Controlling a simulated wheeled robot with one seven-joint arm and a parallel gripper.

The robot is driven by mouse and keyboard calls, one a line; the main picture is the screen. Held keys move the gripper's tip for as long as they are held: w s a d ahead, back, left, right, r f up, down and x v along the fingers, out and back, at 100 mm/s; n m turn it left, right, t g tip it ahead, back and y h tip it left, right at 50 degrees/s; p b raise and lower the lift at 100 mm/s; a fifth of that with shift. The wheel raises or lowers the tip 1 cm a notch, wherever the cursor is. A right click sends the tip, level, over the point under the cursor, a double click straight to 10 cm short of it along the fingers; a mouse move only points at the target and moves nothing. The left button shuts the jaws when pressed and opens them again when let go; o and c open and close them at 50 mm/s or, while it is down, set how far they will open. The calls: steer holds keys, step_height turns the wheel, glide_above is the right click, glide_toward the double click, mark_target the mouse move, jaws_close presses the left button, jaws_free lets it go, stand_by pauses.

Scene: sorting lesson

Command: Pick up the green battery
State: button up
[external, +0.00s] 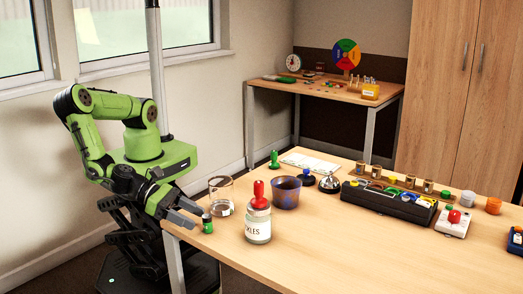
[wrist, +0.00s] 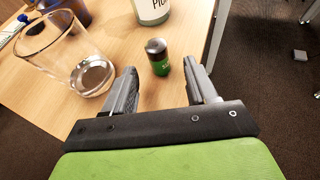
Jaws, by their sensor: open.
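The green battery (external: 207,224) stands upright near the table's left front corner, green below with a dark upper part. In the wrist view the battery (wrist: 158,58) is between and slightly beyond the fingertips, closer to the right finger, with the tabletop showing on its left side. My gripper (external: 196,220) reaches in low from the left at the table edge. In the wrist view my gripper (wrist: 161,72) is open with nothing held.
A clear glass (external: 221,197) stands close behind the battery; it is left of my gripper in the wrist view. A pickles jar (external: 258,226) with a red-handled top stands to the right, and a dark blue cup (external: 286,193) behind.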

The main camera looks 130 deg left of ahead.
mark_target(203, 231)
steer(key=b+x, duration=0.1)
steer(key=x, duration=0.3)
steer(key=shift+s, duration=0.1)
jaws_close()
